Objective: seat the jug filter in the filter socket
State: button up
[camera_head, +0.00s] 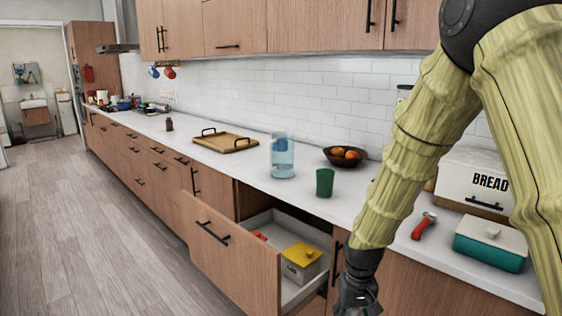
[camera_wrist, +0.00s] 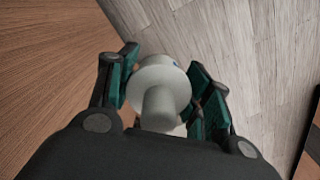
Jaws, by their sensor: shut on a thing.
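My gripper (camera_wrist: 163,82) is shut on the jug filter (camera_wrist: 158,106) in the wrist view. The filter is white and round, with a wide collar and a narrower stem pointing toward the camera. In the head view my gripper (camera_head: 357,298) hangs low at the bottom edge, in front of the cabinet fronts and to the right of the open drawer; the filter cannot be made out there. A clear blue jug (camera_head: 282,158) stands upright on the counter, up and left of my gripper. The filter socket cannot be made out.
The open drawer (camera_head: 232,252) juts out and holds a yellow-lidded box (camera_head: 301,262). A green cup (camera_head: 324,183) stands right of the jug, a fruit bowl (camera_head: 345,157) behind. A wooden tray (camera_head: 225,141) lies left. A red-handled tool (camera_head: 423,226), teal box (camera_head: 490,243) and bread bin (camera_head: 470,180) are right.

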jog(key=shift+p, duration=0.35)
jog(key=shift+s+f+p, duration=0.3)
jog(key=shift+f+p, duration=0.25)
jog(key=shift+p, duration=0.6)
jog(key=shift+s+f+p, duration=0.4)
jog(key=shift+f+p, duration=0.4)
jog(key=shift+p, duration=0.05)
jog(key=shift+s+f+p, duration=0.45)
jog(key=shift+f+p, duration=0.4)
jog(key=shift+s+f+p, duration=0.4)
jog(key=shift+f+p, duration=0.4)
jog(key=shift+p, duration=0.05)
